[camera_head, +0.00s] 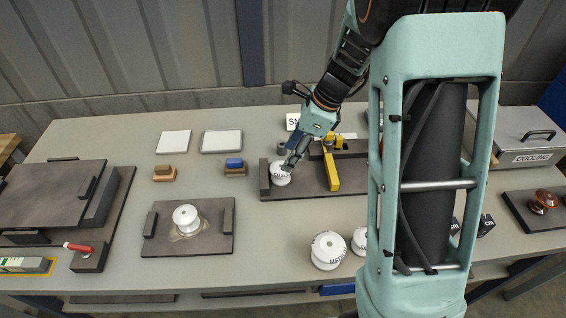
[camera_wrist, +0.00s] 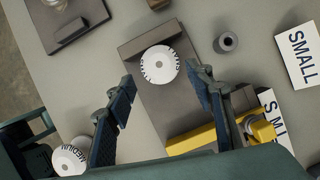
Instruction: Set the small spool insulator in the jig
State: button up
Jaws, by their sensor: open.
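The small white spool insulator (camera_head: 281,173) stands upright on the dark base plate of the jig (camera_head: 300,190), near the raised end block. In the wrist view the spool (camera_wrist: 159,64) shows its round top with a centre hole and dark lettering on its side. My gripper (camera_head: 291,163) is over it. In the wrist view the open fingers (camera_wrist: 160,74) lie on either side of the spool, with gaps showing. The jig's yellow clamp (camera_head: 331,168) is to the right of the spool. Whether the fingers reach down to the spool's height is unclear.
A white spool (camera_head: 186,217) stands on another dark plate at left. Larger white spools (camera_head: 328,248) stand at the front; one marked MEDIUM (camera_wrist: 70,160) is near my left finger. A grey cylinder (camera_wrist: 227,42) and a SMALL card (camera_wrist: 299,55) are behind the jig.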

jog(key=v, duration=0.4)
jog(key=shift+r, duration=0.1)
dwell(0.3)
